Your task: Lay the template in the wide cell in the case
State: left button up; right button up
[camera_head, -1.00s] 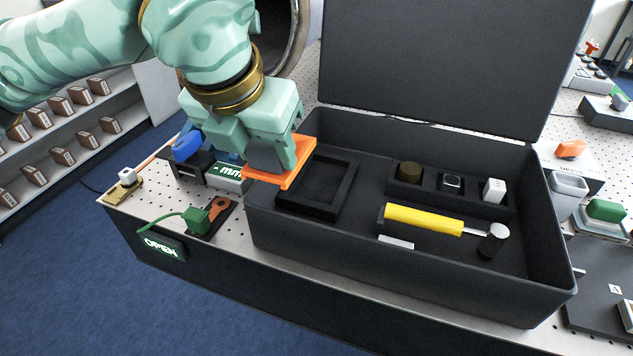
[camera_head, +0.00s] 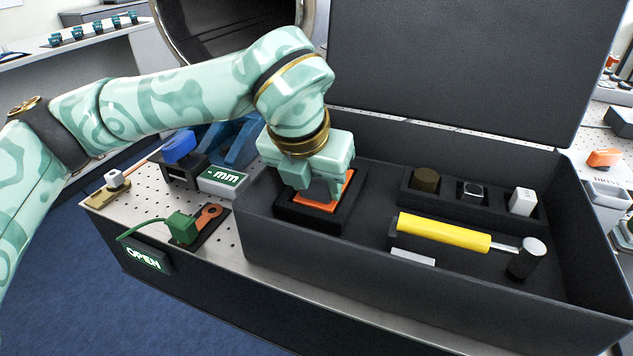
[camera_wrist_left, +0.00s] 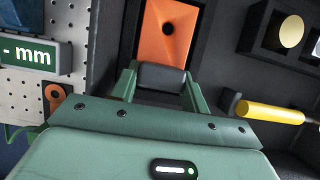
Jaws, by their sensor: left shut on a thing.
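The template is an orange plate (camera_head: 348,188) with a dark hole in its middle, which shows in the wrist view (camera_wrist_left: 180,45). My left gripper (camera_head: 325,198) is shut on the template by an edge and covers most of it in the head view. The template lies flat within the outline of the wide cell, a square black frame (camera_head: 297,222) in the left part of the open dark case (camera_head: 440,290). Dark cell walls show around the orange in the wrist view. I cannot tell whether it touches the cell floor. My right gripper is not in view.
The case lid (camera_head: 450,70) stands open behind. A yellow-handled hammer (camera_head: 445,232) and a row of small cells (camera_head: 448,200) with parts lie right of the wide cell. Left of the case are a "- mm" box (camera_head: 222,181) and a green connector (camera_head: 182,226).

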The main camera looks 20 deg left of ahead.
pick_arm(q)
jog(key=o, duration=1.1)
jog(key=p+v, duration=0.4)
jog(key=v, duration=0.8)
jog(key=shift+r+p, duration=0.1)
jog(key=shift+p, duration=0.3)
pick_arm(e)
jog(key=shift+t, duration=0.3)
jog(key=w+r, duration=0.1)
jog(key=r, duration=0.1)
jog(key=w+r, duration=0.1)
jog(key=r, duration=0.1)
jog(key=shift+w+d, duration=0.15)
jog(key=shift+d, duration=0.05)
